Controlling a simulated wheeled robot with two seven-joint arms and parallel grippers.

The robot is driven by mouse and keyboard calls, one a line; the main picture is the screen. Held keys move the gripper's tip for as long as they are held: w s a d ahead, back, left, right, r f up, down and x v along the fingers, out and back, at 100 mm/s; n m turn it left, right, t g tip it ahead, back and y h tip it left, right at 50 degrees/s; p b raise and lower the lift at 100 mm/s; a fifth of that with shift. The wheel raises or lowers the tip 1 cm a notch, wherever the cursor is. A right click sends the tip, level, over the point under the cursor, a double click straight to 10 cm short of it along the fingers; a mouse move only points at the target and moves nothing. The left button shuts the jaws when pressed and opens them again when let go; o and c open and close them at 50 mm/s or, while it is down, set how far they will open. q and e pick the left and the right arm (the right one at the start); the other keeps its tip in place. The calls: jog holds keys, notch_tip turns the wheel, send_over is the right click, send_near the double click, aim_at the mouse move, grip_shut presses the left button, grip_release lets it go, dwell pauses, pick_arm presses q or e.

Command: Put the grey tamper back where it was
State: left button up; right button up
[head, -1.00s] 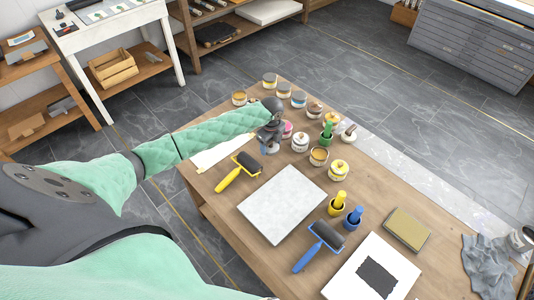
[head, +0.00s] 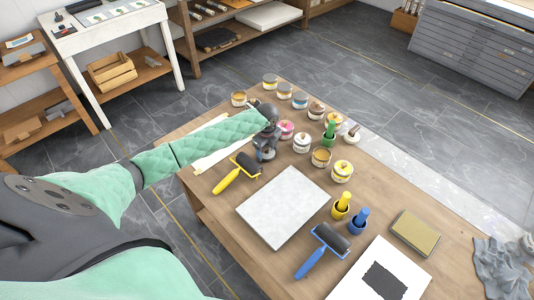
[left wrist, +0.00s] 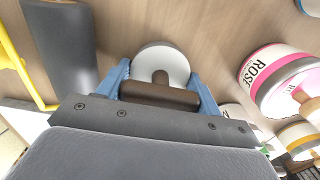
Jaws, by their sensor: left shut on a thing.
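My left gripper (head: 266,152) is over the far left part of the wooden table, between the yellow-handled roller and the pink-labelled can. In the left wrist view its blue fingers (left wrist: 161,88) are shut on the dark brown handle of the tamper (left wrist: 160,57), which has a round light grey disc beyond the handle. In the head view the gripper and arm mostly hide the tamper. I cannot tell whether its disc touches the table. My right gripper is not in view.
A pink "ROSE" can (left wrist: 285,82) stands close to the right of the gripper in the left wrist view. Several more cans stand behind. The yellow-handled roller (head: 246,164) lies near left, and a pale slab (head: 284,207) lies in front.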

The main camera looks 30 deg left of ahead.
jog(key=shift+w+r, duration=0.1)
pick_arm(q)
jog(key=o, duration=0.8)
jog(key=shift+f, duration=0.15)
jog(key=o, duration=0.4)
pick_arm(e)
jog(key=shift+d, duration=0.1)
pick_arm(q)
jog(key=shift+r, duration=0.3)
notch_tip(320, 180, up, 11)
jog(key=b, duration=0.3)
jog(key=shift+f, duration=0.2)
jog(key=shift+r, duration=0.6)
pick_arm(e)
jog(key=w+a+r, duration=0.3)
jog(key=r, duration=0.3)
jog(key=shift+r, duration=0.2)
